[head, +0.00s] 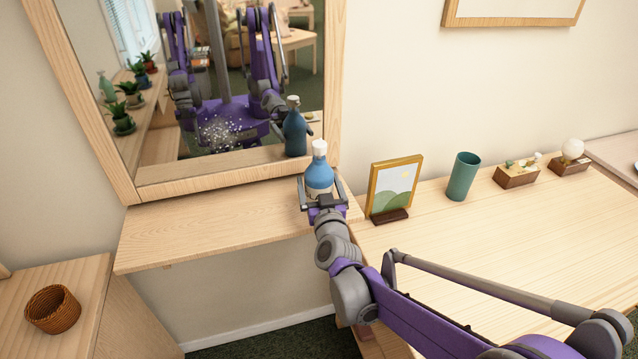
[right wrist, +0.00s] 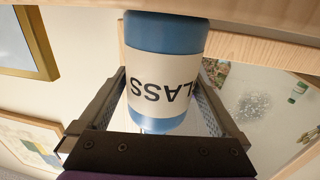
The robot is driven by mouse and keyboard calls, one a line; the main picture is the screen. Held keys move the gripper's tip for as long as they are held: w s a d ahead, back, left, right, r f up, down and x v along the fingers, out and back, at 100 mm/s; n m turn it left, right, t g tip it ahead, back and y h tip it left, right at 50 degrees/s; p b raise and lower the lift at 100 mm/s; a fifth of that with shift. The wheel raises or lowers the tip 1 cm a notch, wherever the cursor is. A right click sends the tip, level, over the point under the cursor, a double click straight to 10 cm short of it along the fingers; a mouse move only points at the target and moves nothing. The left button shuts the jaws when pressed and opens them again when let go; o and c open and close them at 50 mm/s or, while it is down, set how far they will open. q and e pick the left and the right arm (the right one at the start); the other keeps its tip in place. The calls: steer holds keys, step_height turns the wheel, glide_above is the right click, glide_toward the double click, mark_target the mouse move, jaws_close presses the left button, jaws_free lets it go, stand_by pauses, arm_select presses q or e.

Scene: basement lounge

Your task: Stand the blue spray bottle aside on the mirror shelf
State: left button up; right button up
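The blue spray bottle (head: 319,176) has a white cap and is upright at the right end of the mirror shelf (head: 215,226). In the right wrist view the bottle (right wrist: 165,70) appears upside down, with a cream label. My right gripper (head: 321,190) has a finger on each side of it, and both appear to touch it. The gripper (right wrist: 163,100) fills the lower part of the wrist view. The bottle's base is close to the shelf; I cannot tell whether it rests on it. My left gripper is not directly in view.
The mirror (head: 225,80) stands behind the shelf and reflects the bottle, plants and my body. The shelf's left and middle are bare. A picture frame (head: 394,187), teal cup (head: 463,176) and small wooden boxes stand on the right-hand table. A wicker basket (head: 52,309) sits lower left.

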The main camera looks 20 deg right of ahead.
steer(key=shift+r, duration=0.15)
steer(key=shift+s+r, duration=0.1)
steer(key=shift+s, duration=0.1)
steer(key=s+a+f+n+g+y, duration=0.1)
steer(key=s+a+y, duration=0.1)
steer(key=s, duration=0.6)
steer(key=s+a+f+n+g+y, duration=0.1)
steer(key=s+a+f, duration=0.1)
steer(key=s, duration=0.5)
steer(key=s+d+f+g, duration=0.2)
steer(key=s+f+g, duration=0.3)
steer(key=s, duration=0.6)
steer(key=s+d+f+g+h, duration=0.1)
steer(key=s+d+f+g, duration=0.1)
steer(key=s+f+g, duration=0.4)
steer(key=s+f, duration=0.2)
steer(key=s, duration=0.2)
steer(key=shift+s+d+f+m, duration=0.2)
steer(key=shift+s+d+m, duration=0.1)
steer(key=shift+s+m, duration=0.1)
